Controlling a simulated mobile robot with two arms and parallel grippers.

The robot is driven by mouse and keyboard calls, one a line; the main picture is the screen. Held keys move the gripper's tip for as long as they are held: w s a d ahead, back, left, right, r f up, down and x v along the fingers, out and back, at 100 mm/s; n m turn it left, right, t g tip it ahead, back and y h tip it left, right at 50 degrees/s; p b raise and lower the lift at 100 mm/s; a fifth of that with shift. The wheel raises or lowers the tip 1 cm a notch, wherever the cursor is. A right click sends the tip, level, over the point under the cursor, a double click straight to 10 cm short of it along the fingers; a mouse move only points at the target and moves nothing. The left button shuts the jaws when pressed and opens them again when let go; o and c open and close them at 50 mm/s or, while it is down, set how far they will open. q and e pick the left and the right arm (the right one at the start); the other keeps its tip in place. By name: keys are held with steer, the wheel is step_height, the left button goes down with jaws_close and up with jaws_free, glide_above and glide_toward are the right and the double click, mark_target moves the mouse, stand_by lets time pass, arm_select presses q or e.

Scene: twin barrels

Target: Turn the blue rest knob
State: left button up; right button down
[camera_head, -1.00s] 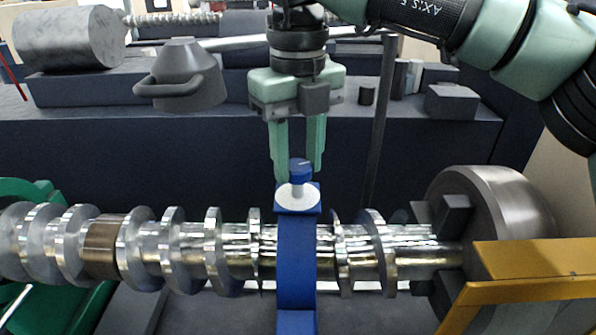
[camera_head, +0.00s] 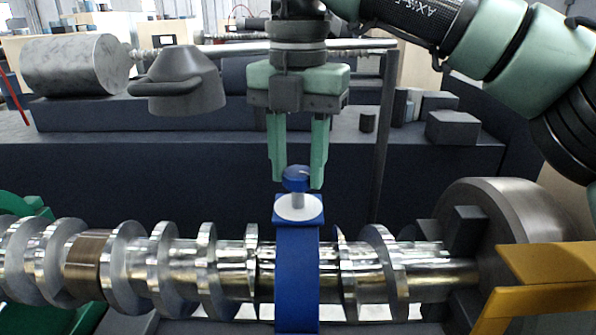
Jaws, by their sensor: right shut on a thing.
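The blue rest knob (camera_head: 295,180) stands upright on a short pale stem above a white disc (camera_head: 299,207). The disc lies on top of the blue rest (camera_head: 297,265), a band around the shiny screw shaft. My right gripper (camera_head: 297,183) points straight down from above, its two green fingers on the left and right of the knob. It is shut on the knob, whose lower part and stem show below the fingertips. My left gripper is not in view.
The flanged screw shaft (camera_head: 186,262) runs across the front into a round chuck (camera_head: 520,215) at right, beside a yellow frame (camera_head: 545,270). A grey handled block (camera_head: 180,82) and a metal cylinder (camera_head: 75,65) stand behind at left. A dark upright rod (camera_head: 384,130) stands right of my gripper.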

mark_target(298, 171)
steer(key=shift+m+b, duration=0.4)
steer(key=shift+m, duration=0.8)
steer(key=shift+r, duration=0.1)
steer(key=c, duration=0.9)
jaws_free()
steer(key=shift+r, duration=0.4)
step_height(298, 171, up, 7)
steer(key=shift+p, duration=0.9)
